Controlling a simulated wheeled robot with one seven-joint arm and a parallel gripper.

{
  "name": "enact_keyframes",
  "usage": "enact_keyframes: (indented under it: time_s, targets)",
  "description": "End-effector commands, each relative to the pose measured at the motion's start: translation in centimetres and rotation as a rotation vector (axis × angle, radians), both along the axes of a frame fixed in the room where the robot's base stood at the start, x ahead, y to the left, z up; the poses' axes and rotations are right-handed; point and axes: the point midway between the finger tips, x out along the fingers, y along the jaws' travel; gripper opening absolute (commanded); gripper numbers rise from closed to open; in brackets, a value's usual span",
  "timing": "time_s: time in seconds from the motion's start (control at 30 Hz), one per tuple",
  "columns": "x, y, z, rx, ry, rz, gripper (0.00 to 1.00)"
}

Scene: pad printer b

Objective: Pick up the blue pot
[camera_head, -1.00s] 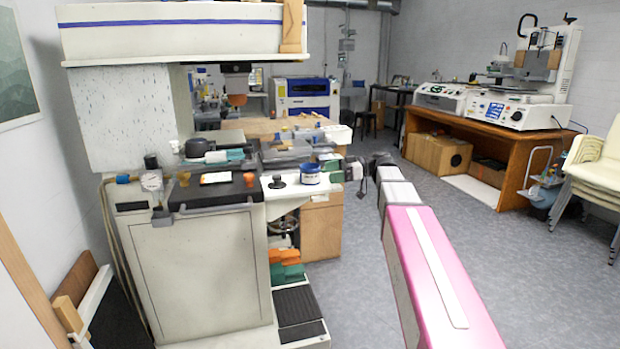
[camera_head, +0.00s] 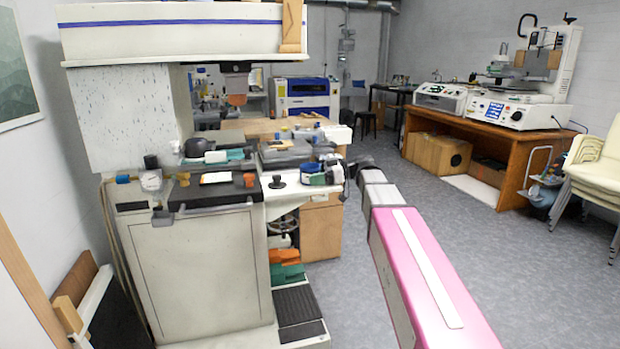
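The blue pot (camera_head: 308,168) is a small round container with a white label. It stands on the white ledge at the right side of the pad printer, and its lower right part is hidden by my gripper. My gripper (camera_head: 319,178) is small and dark at the far end of my pink and white arm. It is at the pot's right side and overlaps it in the picture. Whether the fingers touch the pot or have closed on it is too small to tell.
A dark knob (camera_head: 277,182) stands on the ledge just left of the pot. The printer's black plate (camera_head: 215,190) with an orange knob lies further left. A grey block (camera_head: 285,152) sits behind. The floor (camera_head: 480,260) to the right is open.

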Motion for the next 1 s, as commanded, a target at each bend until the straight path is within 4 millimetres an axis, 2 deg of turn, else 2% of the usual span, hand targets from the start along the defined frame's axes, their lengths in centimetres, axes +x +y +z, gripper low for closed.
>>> enact_keyframes:
  time_s: [0.47, 0.73, 1.0]
  targets:
    - [0.0, 0.0, 0.3, 0.001, 0.0, 0.0, 0.42]
    - [0.0, 0.0, 1.7, 0.001, -0.002, 0.0, 0.42]
    - [0.3, -2.8, 1.6, 0.001, 0.0, -0.002, 0.42]
